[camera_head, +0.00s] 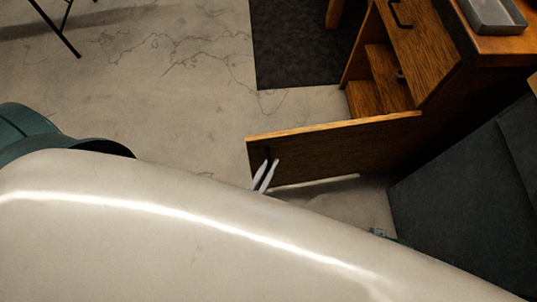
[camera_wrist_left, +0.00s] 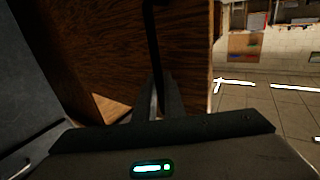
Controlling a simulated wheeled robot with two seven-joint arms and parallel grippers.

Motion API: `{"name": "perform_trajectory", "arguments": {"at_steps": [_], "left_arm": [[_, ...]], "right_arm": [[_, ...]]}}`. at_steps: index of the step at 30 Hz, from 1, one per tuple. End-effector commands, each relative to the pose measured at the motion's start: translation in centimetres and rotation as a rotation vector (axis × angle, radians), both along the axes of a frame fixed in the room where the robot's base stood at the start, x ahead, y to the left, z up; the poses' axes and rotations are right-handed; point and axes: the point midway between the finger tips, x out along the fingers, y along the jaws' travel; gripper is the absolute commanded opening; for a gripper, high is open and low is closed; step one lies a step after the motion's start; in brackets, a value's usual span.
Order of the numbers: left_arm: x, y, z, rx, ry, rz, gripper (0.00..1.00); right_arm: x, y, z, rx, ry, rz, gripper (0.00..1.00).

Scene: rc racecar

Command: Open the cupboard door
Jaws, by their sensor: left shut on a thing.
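The wooden cupboard door (camera_head: 340,150) stands swung out from the cupboard (camera_head: 430,125), and shelves show in the opening behind it. My left gripper (camera_head: 264,174) is at the door's free end, with its pale fingers at the dark handle (camera_head: 268,156). In the left wrist view the black handle (camera_wrist_left: 152,40) runs down the door (camera_wrist_left: 105,45) to between the fingers (camera_wrist_left: 157,100), which are shut on it. My right gripper is not in view.
A drawer front (camera_head: 415,45) with a black handle is above the opening. A grey tray (camera_head: 492,15) sits on the cupboard top. A dark mat (camera_head: 300,50) lies on the floor beyond the door. The pale floor (camera_head: 190,90) left of the door is clear.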

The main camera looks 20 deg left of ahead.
Motion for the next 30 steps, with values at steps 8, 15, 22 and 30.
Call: {"name": "perform_trajectory", "arguments": {"at_steps": [8, 15, 22, 30], "left_arm": [[0.25, -0.56, 0.26, -0.003, -0.006, -0.006, 0.0], [0.17, -0.4, 0.2, -0.003, -0.004, -0.004, 0.17], [0.07, -0.21, 0.11, -0.002, -0.002, -0.002, 0.17], [0.09, -0.03, 0.12, -0.001, -0.002, -0.002, 0.17]], "right_arm": [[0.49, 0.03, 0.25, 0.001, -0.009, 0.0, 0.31], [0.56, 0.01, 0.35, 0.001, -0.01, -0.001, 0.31], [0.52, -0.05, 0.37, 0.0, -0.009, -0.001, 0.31], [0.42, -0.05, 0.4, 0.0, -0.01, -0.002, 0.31]]}}
